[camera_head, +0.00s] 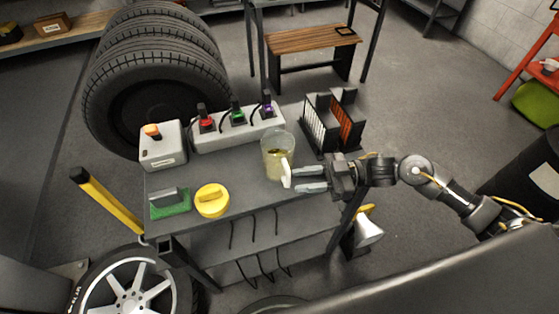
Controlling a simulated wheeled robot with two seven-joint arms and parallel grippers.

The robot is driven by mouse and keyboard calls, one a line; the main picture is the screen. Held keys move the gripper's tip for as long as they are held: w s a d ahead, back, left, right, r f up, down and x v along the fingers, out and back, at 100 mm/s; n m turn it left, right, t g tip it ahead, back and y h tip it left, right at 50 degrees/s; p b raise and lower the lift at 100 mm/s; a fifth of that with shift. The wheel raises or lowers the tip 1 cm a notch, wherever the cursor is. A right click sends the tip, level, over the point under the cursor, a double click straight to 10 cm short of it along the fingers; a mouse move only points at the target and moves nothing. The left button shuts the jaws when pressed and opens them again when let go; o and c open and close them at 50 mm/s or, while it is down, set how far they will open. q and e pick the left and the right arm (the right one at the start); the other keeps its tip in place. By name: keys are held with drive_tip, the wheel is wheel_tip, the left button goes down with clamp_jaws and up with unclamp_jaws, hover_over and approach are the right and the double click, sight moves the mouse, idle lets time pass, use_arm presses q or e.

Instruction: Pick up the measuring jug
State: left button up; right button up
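The measuring jug (277,149) is clear with yellowish contents and a pale handle at its lower right. It stands upright on the dark workbench top (236,179). My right gripper (297,181) comes in from the right, with its two grey fingers apart. The fingertips are right at the jug's handle, one on the far side and one nearer. I cannot tell whether they touch the handle. My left gripper is not in view.
A power strip (217,136) with coloured plugs lies behind the jug. A white box (162,146) with an orange top, a green block (171,204) and a yellow round item (211,200) are at left. A slotted rack (333,123) stands behind the gripper. Stacked tyres (150,75) stand beyond.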

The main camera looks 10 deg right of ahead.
sight(288, 188)
drive_tip(key=a, duration=0.4)
drive_tip(key=shift+w+a, duration=0.1)
drive_tip(key=shift+a, duration=0.15)
drive_tip(key=shift+c, duration=0.3)
clamp_jaws()
